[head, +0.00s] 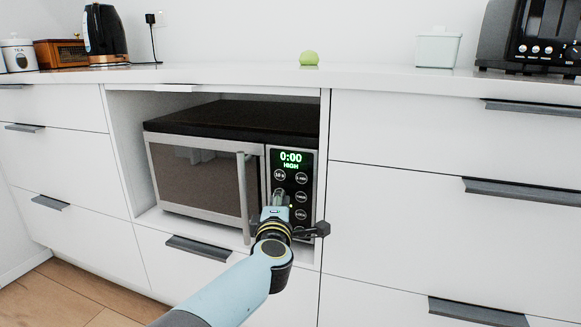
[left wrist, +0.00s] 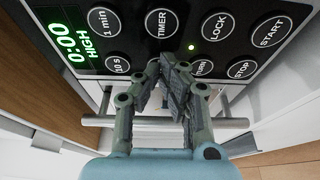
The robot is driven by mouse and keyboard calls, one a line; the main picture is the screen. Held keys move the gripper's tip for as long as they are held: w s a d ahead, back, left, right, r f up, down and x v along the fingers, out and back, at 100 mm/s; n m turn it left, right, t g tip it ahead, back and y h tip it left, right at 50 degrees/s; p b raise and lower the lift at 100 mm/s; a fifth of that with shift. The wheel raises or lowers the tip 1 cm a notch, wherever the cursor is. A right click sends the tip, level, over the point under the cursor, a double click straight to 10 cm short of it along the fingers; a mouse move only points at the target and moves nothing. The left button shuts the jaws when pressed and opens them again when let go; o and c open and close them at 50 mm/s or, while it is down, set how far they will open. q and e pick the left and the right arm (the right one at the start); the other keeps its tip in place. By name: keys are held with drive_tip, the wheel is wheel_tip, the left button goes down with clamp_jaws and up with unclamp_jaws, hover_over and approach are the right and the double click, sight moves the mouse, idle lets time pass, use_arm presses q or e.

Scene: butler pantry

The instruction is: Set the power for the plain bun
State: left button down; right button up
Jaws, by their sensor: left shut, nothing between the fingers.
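The microwave (head: 195,168) stands in an open bay under the counter, its door shut. Its display (head: 290,158) reads 0:00 and HIGH, and this display also shows in the left wrist view (left wrist: 70,42). The black button panel (left wrist: 141,22) carries round buttons: 1 min, TIMER, LOCK, START, 10 s, TURN and STOP. My left gripper (head: 279,196) is shut and empty in front of the panel. In the left wrist view its fingertips (left wrist: 172,62) cover the spot between 10 s and TURN; contact cannot be told. No bun shows, and my right gripper is out of view.
The vertical door handle (head: 243,195) stands out just left of my left gripper. The white counter (head: 385,78) above bears a green ball-like item (head: 309,58), a pale box (head: 437,49), a toaster (head: 535,40) and a kettle (head: 105,33). Drawers with dark handles flank the bay.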

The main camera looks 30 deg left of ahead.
use_arm(q)
drive_tip(key=shift+w, duration=0.2)
idle(0.6)
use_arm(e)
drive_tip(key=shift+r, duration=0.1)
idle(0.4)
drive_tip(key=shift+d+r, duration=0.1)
use_arm(q)
drive_tip(key=shift+s+p, duration=0.2)
drive_tip(key=shift+p, duration=0.15)
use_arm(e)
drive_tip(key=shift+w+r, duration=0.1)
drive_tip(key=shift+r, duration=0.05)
use_arm(q)
drive_tip(key=s+d+p, duration=0.3)
drive_tip(key=s, duration=1.1)
drive_tip(key=shift+s+d, duration=0.25)
drive_tip(key=shift+s, duration=0.05)
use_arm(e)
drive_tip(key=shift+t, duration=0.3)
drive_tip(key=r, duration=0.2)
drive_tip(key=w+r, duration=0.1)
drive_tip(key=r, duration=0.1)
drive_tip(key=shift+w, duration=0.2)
